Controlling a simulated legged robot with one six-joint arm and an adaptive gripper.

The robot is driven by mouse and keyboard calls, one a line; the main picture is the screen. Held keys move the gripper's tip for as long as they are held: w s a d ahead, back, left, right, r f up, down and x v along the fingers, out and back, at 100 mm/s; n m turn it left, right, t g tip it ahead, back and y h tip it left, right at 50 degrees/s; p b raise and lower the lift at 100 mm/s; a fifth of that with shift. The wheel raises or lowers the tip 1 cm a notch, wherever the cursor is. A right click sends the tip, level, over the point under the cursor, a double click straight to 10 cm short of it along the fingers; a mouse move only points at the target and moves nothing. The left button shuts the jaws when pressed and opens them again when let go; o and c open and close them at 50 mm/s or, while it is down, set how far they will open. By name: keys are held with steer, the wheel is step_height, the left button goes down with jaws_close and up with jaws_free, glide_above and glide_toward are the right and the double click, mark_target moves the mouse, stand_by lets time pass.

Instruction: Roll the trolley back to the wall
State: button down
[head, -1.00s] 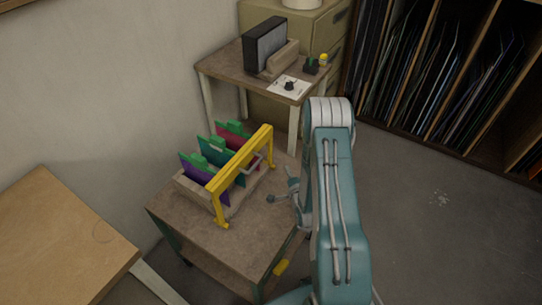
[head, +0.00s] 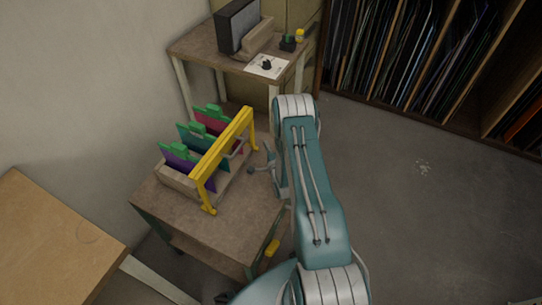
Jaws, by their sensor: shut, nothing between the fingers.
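The trolley (head: 232,222) is a low cart with a brown top and dark green legs. On it stands a wooden rack (head: 176,184) holding purple, teal and red sheets with green clips. A yellow bar (head: 222,150) spans the rack on two legs, and a yellow pedal-like part (head: 272,247) shows at the trolley's lower right. My gripper (head: 262,160) is shut and empty above the trolley's right side, close to the bar's far leg. My arm partly hides it; I cannot tell whether it touches anything. The wall (head: 90,80) is on the left, a small gap from the trolley.
A side table (head: 190,43) with a black-and-grey box, paper and small items stands behind the trolley. A wooden bench (head: 50,240) is at lower left. A rack of upright sheets (head: 390,60) is at back right. Open floor (head: 440,200) lies to the right.

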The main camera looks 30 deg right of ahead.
steer(key=shift+w+a, duration=0.6)
steer(key=shift+w, duration=0.25)
steer(key=shift+w+a, duration=0.55)
steer(key=shift+w, duration=0.3)
